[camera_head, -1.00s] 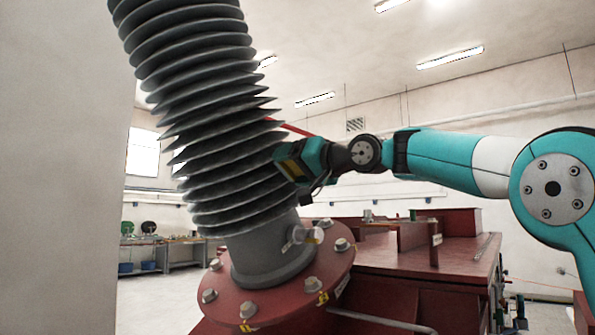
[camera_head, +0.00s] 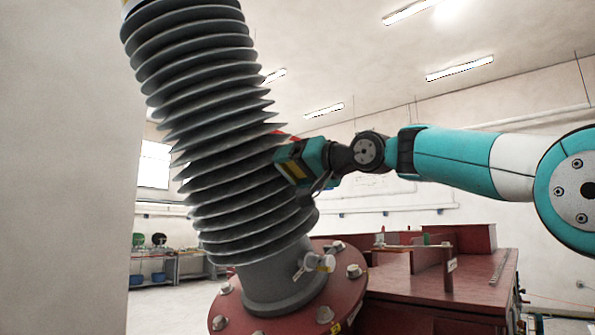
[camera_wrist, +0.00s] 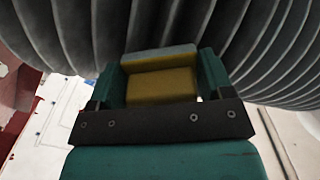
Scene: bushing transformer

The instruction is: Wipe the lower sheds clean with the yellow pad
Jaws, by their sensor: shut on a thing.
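The grey ribbed bushing (camera_head: 215,120) leans to the left, its sheds stacked above a grey metal neck. The lower sheds (camera_head: 255,215) sit just above that neck. My gripper (camera_head: 292,165) is at the right side of the lower-middle sheds. In the wrist view, my gripper (camera_wrist: 160,88) is shut on the yellow pad (camera_wrist: 162,86), which has a grey layer along its far edge. The pad is close against the sheds (camera_wrist: 215,25); whether it touches them I cannot tell. In the head view the pad is mostly hidden by the gripper.
A red bolted flange (camera_head: 290,305) carries the bushing. A small valve fitting (camera_head: 320,263) sticks out from the neck below my gripper. The red transformer tank (camera_head: 430,290) lies to the right. Workbenches (camera_head: 175,265) stand far back at left.

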